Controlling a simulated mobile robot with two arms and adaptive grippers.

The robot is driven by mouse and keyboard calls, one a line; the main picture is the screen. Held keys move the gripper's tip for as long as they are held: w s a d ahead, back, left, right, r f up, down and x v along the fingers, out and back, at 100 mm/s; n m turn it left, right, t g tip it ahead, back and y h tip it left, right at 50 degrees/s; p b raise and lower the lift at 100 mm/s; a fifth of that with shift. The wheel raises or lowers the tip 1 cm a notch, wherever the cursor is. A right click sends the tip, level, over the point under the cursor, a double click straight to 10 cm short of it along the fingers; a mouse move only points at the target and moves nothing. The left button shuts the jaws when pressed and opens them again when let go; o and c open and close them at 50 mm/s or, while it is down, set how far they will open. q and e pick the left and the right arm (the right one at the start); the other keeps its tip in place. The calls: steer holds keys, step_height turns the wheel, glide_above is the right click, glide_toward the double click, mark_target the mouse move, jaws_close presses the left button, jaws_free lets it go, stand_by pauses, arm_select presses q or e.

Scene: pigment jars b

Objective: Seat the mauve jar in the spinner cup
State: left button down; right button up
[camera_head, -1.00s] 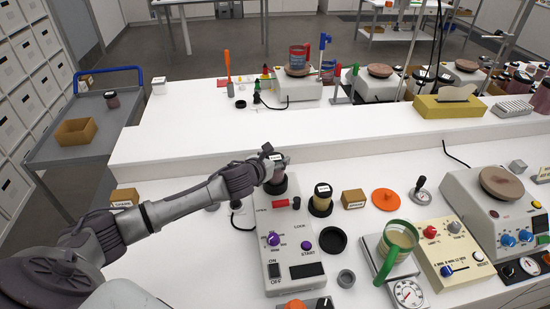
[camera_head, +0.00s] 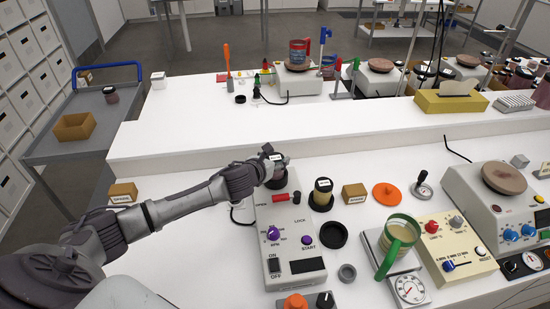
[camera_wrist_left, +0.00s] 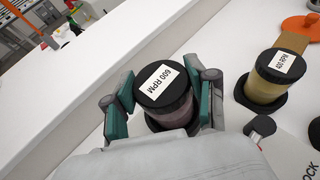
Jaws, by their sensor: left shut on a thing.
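The mauve jar (camera_wrist_left: 174,118) has a black lid with a white label reading 600 RPM. My left gripper (camera_wrist_left: 160,112) is shut around it, one green-padded finger on each side. In the head view the left gripper (camera_head: 268,165) holds the jar upright over the back of the grey spinner (camera_head: 290,244). The black spinner cup (camera_head: 277,182) is directly below the jar; a dark rim also shows around the jar's lower part in the wrist view. The jar's base is hidden, so I cannot tell how deep it sits. My right gripper is not in view.
A yellowish jar (camera_head: 322,188) in a black holder stands close to the right of the spinner. A red lever (camera_head: 281,198) is on the spinner top. A cardboard box (camera_head: 354,194), an orange disc (camera_head: 387,196) and a green-handled beaker (camera_head: 400,232) stand farther right.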

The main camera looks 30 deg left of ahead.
arm_select(q)
steer(key=shift+f, duration=0.25)
steer(key=shift+c, duration=1.3)
jaws_free()
steer(key=v, duration=1.2)
steer(key=shift+s+f, duration=0.15)
